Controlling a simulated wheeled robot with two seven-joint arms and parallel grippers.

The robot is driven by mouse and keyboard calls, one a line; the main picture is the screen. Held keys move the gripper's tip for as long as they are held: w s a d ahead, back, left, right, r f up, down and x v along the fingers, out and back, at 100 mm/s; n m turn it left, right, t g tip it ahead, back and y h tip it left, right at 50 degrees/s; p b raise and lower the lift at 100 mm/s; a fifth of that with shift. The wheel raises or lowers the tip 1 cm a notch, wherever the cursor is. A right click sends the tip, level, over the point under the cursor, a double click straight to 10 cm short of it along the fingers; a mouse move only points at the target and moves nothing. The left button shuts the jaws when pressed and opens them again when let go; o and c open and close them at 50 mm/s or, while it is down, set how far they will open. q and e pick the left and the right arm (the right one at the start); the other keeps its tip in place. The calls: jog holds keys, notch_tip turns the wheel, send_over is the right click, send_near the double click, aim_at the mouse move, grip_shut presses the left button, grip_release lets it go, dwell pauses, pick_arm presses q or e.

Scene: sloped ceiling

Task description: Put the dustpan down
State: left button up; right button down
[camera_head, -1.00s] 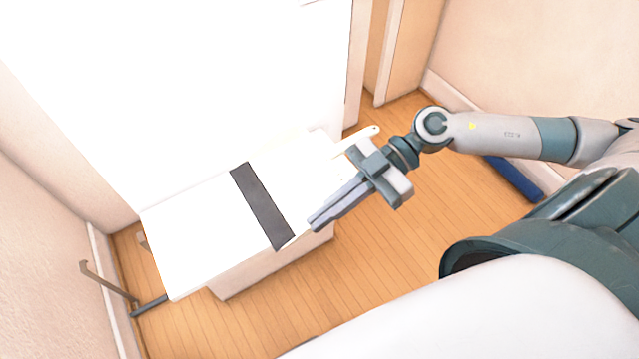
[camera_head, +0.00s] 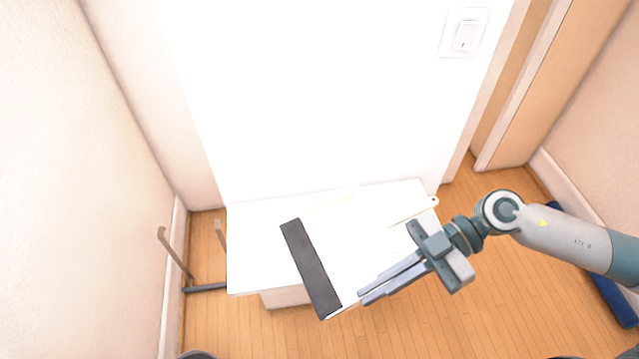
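The dustpan (camera_head: 352,238) is pale, with a dark strip (camera_head: 312,270) along its left edge and a handle (camera_head: 420,210) with a hole at its upper right end. It shows over the white cabinet's top (camera_head: 255,250), and its near corner reaches past the front edge. Whether it touches the top is unclear; white blends with white. My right gripper (camera_head: 364,298) comes in from the right. Its two fingers are close together at the dustpan's near right edge and appear shut on it; the contact is hard to make out. My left gripper is out of view.
A grey-brown metal stand (camera_head: 200,287) is on the floor left of the cabinet, near the left wall. A light switch (camera_head: 465,35) is on the white surface behind. A blue object (camera_head: 612,295) lies at the right. The wooden floor (camera_head: 470,325) in front is clear.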

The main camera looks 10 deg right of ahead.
aim_at(380, 233)
jog(key=s+a+f+n+g+h, duration=0.6)
jog(key=s+a+n+g+h, duration=0.4)
jog(key=n+h, duration=0.6)
jog(key=w+d+f+n+t+h, duration=0.3)
jog(key=w+d+n+t+h, duration=0.4)
jog(key=n+t+h, duration=0.45)
jog(key=w+d+r+n+t, duration=0.2)
jog(key=w+n, duration=0.1)
jog(key=w, duration=0.2)
jog(key=w+d+r+n+t+y, duration=0.1)
jog(key=w+d+r+n+t, duration=0.1)
jog(key=w, duration=0.3)
jog(key=w+d+r+n+t+y, duration=0.1)
jog(key=w+d+r+n+t, duration=0.2)
jog(key=w+n, duration=0.2)
jog(key=shift+d+t, duration=0.35)
jog(key=w+d+r+n+t+y, duration=0.2)
jog(key=w+r+n+t, duration=0.1)
jog(key=w+r, duration=0.3)
jog(key=shift+w+d+r, duration=0.2)
jog(key=shift+w+r, duration=0.2)
jog(key=shift+r, duration=0.15)
